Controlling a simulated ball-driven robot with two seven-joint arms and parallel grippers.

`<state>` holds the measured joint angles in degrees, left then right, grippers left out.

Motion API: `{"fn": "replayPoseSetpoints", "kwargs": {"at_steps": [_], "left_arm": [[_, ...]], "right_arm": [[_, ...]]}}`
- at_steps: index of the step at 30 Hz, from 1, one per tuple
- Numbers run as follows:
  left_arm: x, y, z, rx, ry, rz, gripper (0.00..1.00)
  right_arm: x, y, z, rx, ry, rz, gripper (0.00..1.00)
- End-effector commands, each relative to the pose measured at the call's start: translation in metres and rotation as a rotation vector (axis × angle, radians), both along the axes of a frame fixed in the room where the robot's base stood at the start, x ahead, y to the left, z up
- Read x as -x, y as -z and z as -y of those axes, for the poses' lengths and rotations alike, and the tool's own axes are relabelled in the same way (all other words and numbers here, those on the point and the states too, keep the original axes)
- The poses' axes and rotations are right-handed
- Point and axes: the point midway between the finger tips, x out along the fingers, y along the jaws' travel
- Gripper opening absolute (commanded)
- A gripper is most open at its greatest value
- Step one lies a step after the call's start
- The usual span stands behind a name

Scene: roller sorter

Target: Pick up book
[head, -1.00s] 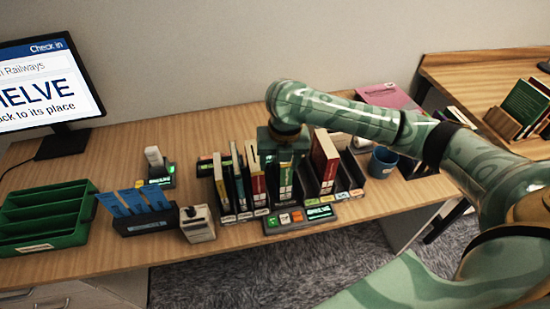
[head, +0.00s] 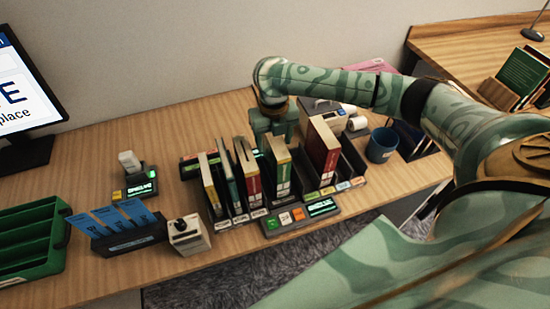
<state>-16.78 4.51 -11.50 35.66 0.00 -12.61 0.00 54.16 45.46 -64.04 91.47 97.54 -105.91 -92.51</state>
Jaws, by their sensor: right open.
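Several books stand upright in a black slotted sorter (head: 345,184) on the desk. They include a tan book (head: 209,185), a red book with a yellow edge (head: 247,172), a green book with a pale spine (head: 278,168) and a taller dark red book (head: 322,152). The pictures do not show which one the task means. My right gripper (head: 272,128) points down just behind the tops of the red and green books. It is open, and no book is seen held in it. Its fingertips are partly hidden by the books. My left gripper is out of view.
A button panel (head: 300,215) fronts the sorter. A pale device (head: 325,115) and a blue mug (head: 381,145) stand right of my gripper. A blue-card holder (head: 130,235), small grey box (head: 188,235) and green tray (head: 60,255) lie left.

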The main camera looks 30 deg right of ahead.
Motion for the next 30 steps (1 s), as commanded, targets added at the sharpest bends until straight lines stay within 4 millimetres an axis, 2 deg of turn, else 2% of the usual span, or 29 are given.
{"fn": "replayPoseSetpoints", "kwargs": {"at_steps": [3, 11, 18, 24, 25, 30], "left_arm": [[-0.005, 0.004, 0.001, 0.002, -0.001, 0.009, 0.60], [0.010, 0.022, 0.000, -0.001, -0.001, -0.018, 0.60], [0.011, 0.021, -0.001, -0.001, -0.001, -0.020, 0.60], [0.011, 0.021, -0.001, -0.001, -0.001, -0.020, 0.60], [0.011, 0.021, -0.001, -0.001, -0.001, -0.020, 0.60], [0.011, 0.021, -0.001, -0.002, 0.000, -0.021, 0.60]], "right_arm": [[0.000, 0.010, 0.002, 0.000, 0.002, -0.001, 0.60], [-0.001, 0.051, 0.007, 0.001, 0.001, -0.002, 0.60], [-0.002, 0.052, 0.007, 0.000, 0.000, 0.001, 0.60], [-0.002, 0.052, 0.007, 0.001, 0.000, 0.001, 0.04], [-0.002, 0.052, 0.007, 0.001, 0.000, 0.001, 0.00], [-0.002, 0.051, 0.007, 0.000, 0.000, 0.002, 0.00]]}}
